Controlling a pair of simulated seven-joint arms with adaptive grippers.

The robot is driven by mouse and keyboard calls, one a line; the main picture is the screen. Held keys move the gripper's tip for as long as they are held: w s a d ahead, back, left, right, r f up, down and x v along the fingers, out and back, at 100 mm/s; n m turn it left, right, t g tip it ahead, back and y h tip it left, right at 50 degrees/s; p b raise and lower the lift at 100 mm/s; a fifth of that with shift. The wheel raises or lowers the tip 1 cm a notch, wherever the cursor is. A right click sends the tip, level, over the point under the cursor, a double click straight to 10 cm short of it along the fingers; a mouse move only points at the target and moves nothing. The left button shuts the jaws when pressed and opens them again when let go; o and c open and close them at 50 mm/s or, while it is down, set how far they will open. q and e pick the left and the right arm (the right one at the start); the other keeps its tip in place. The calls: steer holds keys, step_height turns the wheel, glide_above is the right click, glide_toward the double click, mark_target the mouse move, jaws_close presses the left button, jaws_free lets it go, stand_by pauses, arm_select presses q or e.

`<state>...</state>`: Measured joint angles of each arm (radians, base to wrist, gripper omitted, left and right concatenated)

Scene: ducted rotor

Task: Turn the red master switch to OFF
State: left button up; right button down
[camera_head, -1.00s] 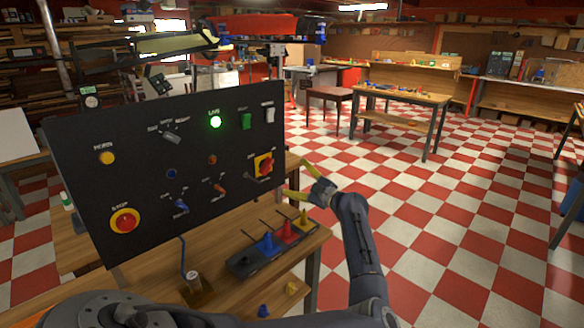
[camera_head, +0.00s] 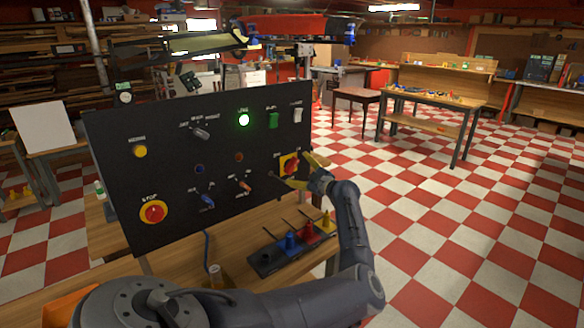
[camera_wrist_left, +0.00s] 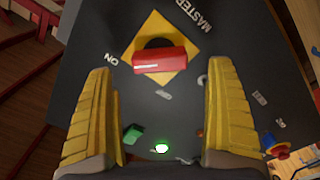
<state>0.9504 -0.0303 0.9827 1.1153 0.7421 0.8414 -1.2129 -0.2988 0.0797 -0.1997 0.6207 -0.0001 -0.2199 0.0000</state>
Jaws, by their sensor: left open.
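The red master switch (camera_head: 292,166) sits on a yellow plate at the right edge of the black panel (camera_head: 130,185). In the left wrist view its red handle (camera_wrist_left: 160,60) is a bar lying across the picture on the yellow plate (camera_wrist_left: 160,24). An ON label (camera_wrist_left: 111,60) is left of the plate and a MASTER label is at its upper right. My left gripper (camera_head: 287,165) is open at the switch, one yellow finger on either side. Between the fingers I see no contact with the handle. My right gripper is not in view.
The panel also carries a lit green lamp (camera_head: 244,120), a red stop button (camera_head: 153,212), a yellow button (camera_head: 140,151) and small levers. A dark tray with coloured plugs (camera_head: 291,242) lies on the bench below. Open checkered floor is to the right.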

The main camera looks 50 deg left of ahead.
mark_target(293, 167)
arm_select(q)
steer(key=shift+a, duration=2.2)
steer(key=c, duration=1.2)
